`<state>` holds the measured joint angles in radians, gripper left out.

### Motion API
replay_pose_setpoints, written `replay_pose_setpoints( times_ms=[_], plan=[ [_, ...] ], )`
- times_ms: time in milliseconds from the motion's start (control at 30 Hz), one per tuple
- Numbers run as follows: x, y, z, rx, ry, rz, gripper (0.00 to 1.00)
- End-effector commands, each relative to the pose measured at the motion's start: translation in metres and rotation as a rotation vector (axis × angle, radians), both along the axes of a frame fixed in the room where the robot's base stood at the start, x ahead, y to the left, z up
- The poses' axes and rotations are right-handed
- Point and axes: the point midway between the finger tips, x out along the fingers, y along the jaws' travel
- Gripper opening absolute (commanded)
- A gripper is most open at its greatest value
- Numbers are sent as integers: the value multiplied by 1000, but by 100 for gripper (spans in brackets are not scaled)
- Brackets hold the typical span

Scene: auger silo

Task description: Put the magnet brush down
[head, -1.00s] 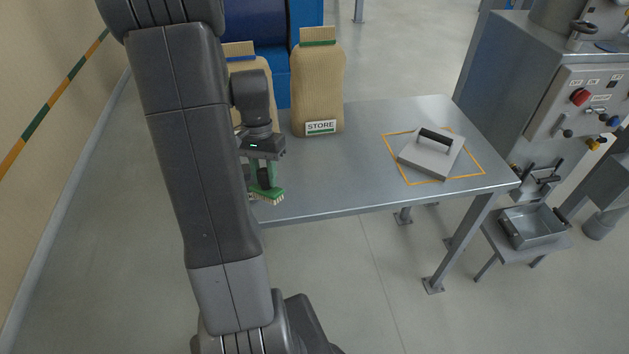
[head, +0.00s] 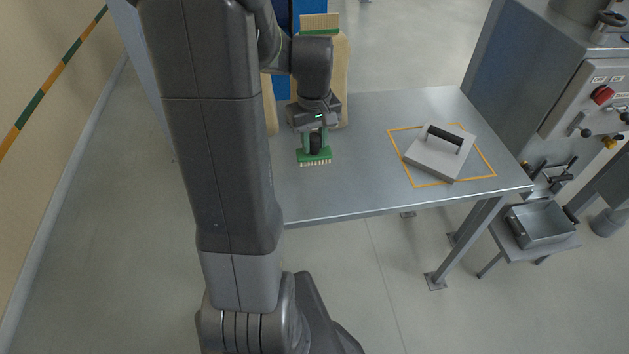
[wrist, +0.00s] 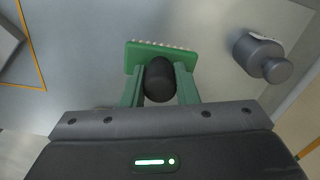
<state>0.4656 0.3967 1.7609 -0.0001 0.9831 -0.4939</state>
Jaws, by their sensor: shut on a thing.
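The magnet brush (head: 314,158) has a green head with a row of pale bristles and a dark round handle. My gripper (head: 316,141) is shut on that handle, with the bristled side facing down. The brush is over the left part of the metal table (head: 360,180); I cannot tell whether the bristles touch the top. In the wrist view, the brush (wrist: 150,53) sits between the green fingers of my gripper (wrist: 159,82), its head beyond the fingertips. The sacks behind are partly hidden by my arm.
A grey block with a black handle (head: 440,152) lies inside an orange outline on the table's right. A dark grey knobbed object (wrist: 258,55) shows to the right in the wrist view. A control cabinet (head: 590,100) stands at the right. The table's middle is clear.

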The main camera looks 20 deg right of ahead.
Motion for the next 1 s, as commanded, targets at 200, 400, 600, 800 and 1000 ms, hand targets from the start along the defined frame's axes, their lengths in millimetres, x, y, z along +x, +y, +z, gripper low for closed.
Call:
replay_pose_setpoints(
  times_ms=[200, 400, 600, 800, 1000],
  plan=[
    [0, 0, -2, 0, 1, -1, 9],
    [-1, 1, -32, 3, 5, -1, 9],
    [0, 1, -53, 1, 3, -2, 9],
    [-1, 1, -82, 2, 5, -2, 9],
    [0, 1, -96, 1, 2, -2, 9]
  ],
)
